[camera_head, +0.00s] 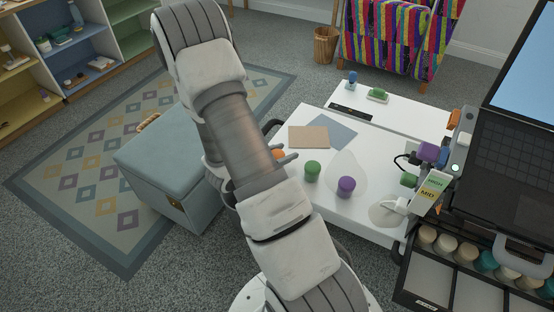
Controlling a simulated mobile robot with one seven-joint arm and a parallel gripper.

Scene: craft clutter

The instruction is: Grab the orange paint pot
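The orange paint pot (279,154) shows only as a small orange patch at the left part of the white table (376,211). My own arm hides most of it. My gripper (287,160) is mostly hidden behind my arm. A grey finger-like part sticks out right beside the orange patch. I cannot tell whether it touches the pot, or whether the gripper is open or shut.
A green pot (312,171) and a purple pot (346,187) stand to the right on the table. A tan sheet (309,137) lies behind them. A blue-grey storage bench (164,162) stands left. A laptop (508,140) and a tray of pots are at right.

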